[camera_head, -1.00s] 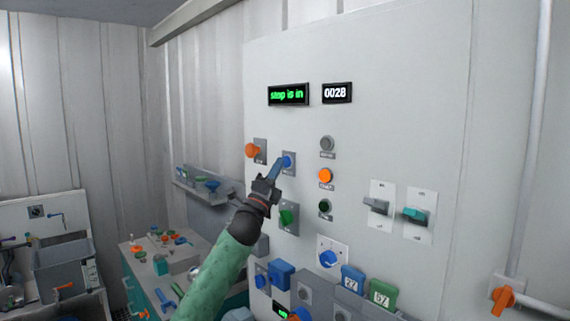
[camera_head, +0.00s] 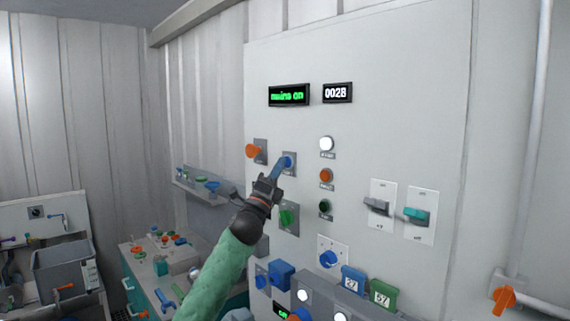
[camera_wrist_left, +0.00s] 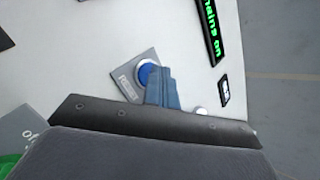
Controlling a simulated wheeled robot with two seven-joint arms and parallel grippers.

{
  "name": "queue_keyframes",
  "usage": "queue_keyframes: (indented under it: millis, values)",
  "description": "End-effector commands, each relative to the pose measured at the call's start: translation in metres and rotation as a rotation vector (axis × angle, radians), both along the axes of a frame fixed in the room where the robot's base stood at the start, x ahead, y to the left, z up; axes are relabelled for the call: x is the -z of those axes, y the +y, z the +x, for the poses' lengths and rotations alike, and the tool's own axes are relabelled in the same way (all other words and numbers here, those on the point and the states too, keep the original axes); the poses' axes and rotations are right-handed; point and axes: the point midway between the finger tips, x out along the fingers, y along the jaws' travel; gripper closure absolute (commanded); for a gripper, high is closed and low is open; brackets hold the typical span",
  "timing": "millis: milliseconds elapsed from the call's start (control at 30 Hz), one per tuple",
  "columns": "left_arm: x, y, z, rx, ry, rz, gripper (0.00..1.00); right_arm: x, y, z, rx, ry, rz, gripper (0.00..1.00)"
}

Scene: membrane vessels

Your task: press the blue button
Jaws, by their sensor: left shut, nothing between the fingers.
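The blue button (camera_head: 289,161) sits on a small grey plate on the white panel, in the upper left part of the panel. It also shows in the left wrist view (camera_wrist_left: 146,74), partly covered by my fingers. My left gripper (camera_head: 279,170) is shut and empty, its blue fingertips at the button. In the left wrist view the shut fingers (camera_wrist_left: 163,88) overlap the button's edge; I cannot tell how far the button is pressed in. My right gripper is not in view.
An orange knob (camera_head: 253,151) is left of the button and a green switch (camera_head: 287,217) below it. A white lamp (camera_head: 327,144) is lit. The green display (camera_head: 289,95) reads "mains on". Two lever switches (camera_head: 376,206) (camera_head: 416,216) are at the right.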

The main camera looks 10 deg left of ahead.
Motion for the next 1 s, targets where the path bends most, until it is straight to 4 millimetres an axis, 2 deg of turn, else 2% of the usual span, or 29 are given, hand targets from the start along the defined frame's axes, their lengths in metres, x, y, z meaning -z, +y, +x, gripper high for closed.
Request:
queue_keyframes:
  millis: [433,833,1000]
  values:
    - [0.001,0.009,-0.013,0.0,0.001,0.0,1.0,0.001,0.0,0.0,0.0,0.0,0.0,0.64]
    - [0.001,0.011,-0.015,0.0,0.0,0.0,1.0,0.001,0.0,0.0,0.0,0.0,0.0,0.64]
    - [0.001,0.017,-0.023,-0.001,0.0,0.001,1.0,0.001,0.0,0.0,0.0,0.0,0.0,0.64]
